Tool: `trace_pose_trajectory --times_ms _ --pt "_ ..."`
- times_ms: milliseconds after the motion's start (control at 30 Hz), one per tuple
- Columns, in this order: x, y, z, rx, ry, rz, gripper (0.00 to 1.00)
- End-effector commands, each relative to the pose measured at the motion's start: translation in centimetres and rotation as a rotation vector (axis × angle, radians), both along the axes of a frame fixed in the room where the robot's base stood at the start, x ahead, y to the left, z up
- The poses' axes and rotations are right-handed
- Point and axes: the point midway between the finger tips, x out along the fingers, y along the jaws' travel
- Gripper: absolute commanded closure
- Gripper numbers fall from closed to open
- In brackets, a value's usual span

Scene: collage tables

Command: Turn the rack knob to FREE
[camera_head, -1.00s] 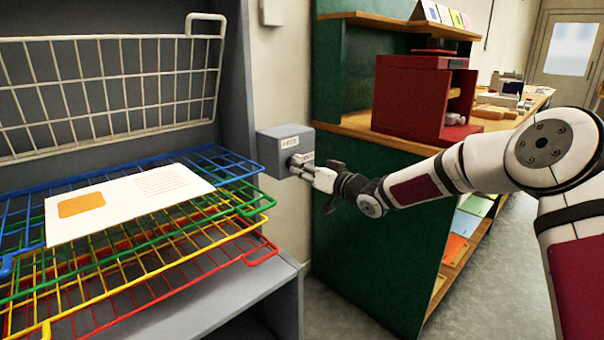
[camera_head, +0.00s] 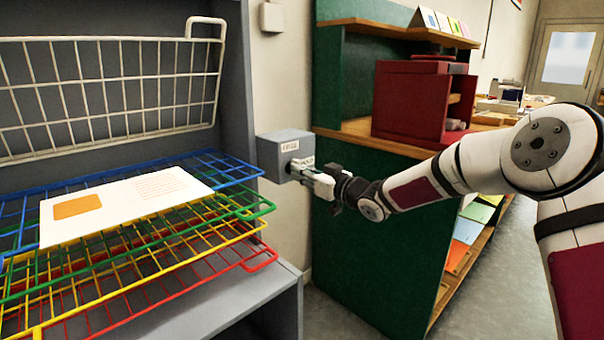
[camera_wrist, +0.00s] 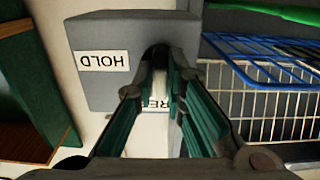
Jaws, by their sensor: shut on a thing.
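The grey knob box (camera_head: 283,152) is fixed beside the wire rack, at the middle of the head view. In the wrist view the box (camera_wrist: 100,30) shows an upside-down HOLD label (camera_wrist: 103,60). A second label (camera_wrist: 158,104), partly hidden behind the fingers, shows the letters "RE". My gripper (camera_head: 306,170) is at the box's front face. In the wrist view my gripper (camera_wrist: 163,72) is shut on the dark knob (camera_wrist: 159,55), with a finger on each side. The knob is mostly hidden, so I cannot tell its exact pointing.
Left is the wire rack with blue, green, yellow and red shelves (camera_head: 255,258); a white sheet with an orange patch (camera_head: 130,200) lies on top. A white wire basket panel (camera_head: 110,95) stands behind. A green cabinet (camera_head: 370,235) is close behind my gripper. Floor (camera_head: 500,290) is clear at right.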

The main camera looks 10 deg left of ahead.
Motion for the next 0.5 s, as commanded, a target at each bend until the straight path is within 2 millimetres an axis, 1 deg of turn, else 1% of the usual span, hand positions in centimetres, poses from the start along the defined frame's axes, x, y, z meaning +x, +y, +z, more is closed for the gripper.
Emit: trace_pose_trajectory --times_ms 67,100,167,200,500 --pt "0.08 -0.15 0.01 -0.002 -0.002 -0.002 1.0" --pt "0.08 -0.15 0.01 -0.003 -0.002 -0.002 0.86" --pt "0.07 -0.13 0.01 -0.002 -0.001 -0.002 0.72" --pt "0.07 -0.13 0.01 -0.002 -0.001 -0.002 0.68" --pt "-0.03 -0.12 0.01 -0.001 -0.001 -0.001 0.68"
